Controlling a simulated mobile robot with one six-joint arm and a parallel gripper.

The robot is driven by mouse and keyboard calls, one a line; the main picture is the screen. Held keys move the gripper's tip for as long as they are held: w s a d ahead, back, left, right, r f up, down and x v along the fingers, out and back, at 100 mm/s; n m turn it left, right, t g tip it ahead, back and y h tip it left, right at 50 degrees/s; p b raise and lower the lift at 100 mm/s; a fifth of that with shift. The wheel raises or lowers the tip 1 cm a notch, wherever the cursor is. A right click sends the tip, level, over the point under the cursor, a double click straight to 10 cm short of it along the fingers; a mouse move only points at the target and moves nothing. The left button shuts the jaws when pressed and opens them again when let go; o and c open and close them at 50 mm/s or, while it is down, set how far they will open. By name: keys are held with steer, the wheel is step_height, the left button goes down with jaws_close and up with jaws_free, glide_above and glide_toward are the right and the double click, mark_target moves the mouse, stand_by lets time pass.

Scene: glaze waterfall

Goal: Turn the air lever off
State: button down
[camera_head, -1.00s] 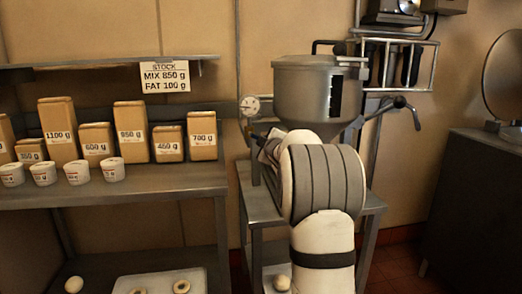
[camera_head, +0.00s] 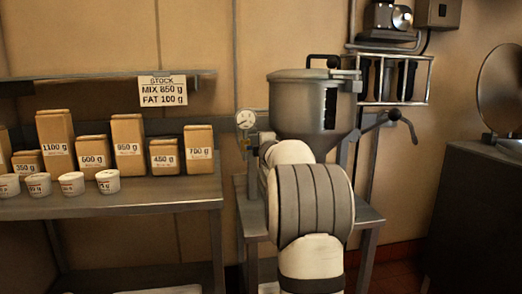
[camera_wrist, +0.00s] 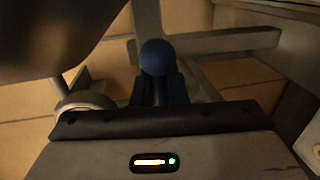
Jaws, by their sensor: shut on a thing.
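In the wrist view a blue round knob (camera_wrist: 158,57) stands in front of the wrist, with dark blue parts just below it. I take it to be the air lever's handle. My gripper (camera_wrist: 156,82) is shut on it, though the fingers are hard to tell from the lever. In the head view my arm hides the gripper and the lever. They lie behind it, at the left side of the grey hopper machine (camera_head: 300,110), near a round white gauge (camera_head: 246,119).
At left, a shelf (camera_head: 150,196) holds labelled boxes and white tubs. A dark cabinet (camera_head: 475,215) stands at right. A sign (camera_head: 162,90) hangs above the boxes.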

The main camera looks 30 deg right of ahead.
steer(key=c, duration=1.5)
jaws_free()
steer(key=shift+s+a, duration=0.1)
steer(key=shift+s, duration=0.05)
steer(key=v, duration=0.7)
steer(key=shift+s, duration=0.25)
steer(key=shift+a+r, duration=0.1)
steer(key=shift+a, duration=0.05)
